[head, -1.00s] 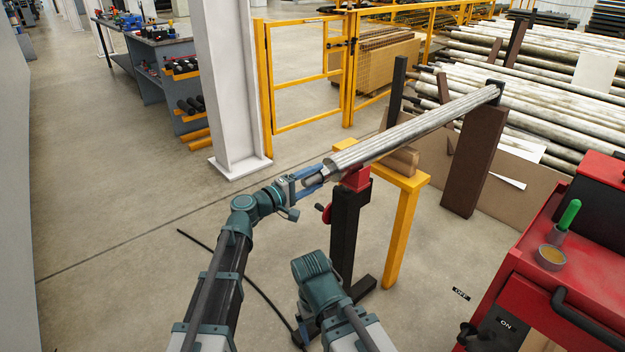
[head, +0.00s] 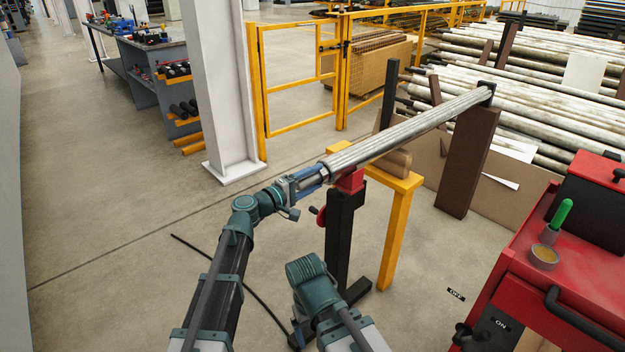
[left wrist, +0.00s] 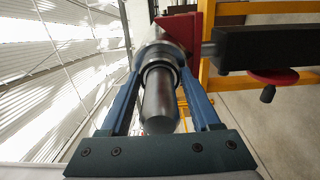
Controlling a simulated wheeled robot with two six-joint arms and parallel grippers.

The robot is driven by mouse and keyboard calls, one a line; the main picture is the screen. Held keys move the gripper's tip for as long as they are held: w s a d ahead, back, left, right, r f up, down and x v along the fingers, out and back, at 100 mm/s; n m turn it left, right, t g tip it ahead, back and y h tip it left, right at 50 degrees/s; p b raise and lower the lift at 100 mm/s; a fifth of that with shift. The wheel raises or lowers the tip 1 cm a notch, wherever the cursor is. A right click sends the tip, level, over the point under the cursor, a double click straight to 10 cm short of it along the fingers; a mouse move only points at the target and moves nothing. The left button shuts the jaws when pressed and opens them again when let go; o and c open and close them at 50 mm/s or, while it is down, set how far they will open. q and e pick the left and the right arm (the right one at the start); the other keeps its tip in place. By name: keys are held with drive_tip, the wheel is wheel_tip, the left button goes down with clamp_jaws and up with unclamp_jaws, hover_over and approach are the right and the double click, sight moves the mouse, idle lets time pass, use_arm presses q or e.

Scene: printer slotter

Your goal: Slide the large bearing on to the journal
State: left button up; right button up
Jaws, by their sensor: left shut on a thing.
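A long grey fluted roll (head: 410,130) lies on supports, its near end on a red rest (head: 349,181). In the left wrist view its smooth journal (left wrist: 160,100) sticks out toward the camera. A metal ring, the large bearing (left wrist: 155,50), sits around the journal near the red rest (left wrist: 172,30). My left gripper (left wrist: 160,68) is shut on the bearing, with a blue finger on each side and the journal end between them. In the head view my left gripper (head: 312,177) is at the roll's near end, where the bearing is hard to make out. My right gripper is out of view.
A black stand with a red handwheel (head: 321,215) carries the rest. A yellow trestle (head: 398,225) stands beside it. A red machine (head: 530,275) is at the right. A white pillar (head: 226,90) and yellow fence (head: 300,80) stand behind. Floor at the left is clear.

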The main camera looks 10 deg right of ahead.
use_arm(q)
drive_tip(key=shift+w+d, duration=0.1)
drive_tip(key=shift+d, duration=0.05)
idle(0.7)
drive_tip(key=o, duration=1.4)
drive_tip(key=v, duration=1.4)
drive_tip(key=shift+d, duration=0.1)
drive_tip(key=x, duration=1.3)
drive_tip(key=shift+w+d, duration=0.3)
drive_tip(key=shift+s, duration=0.1)
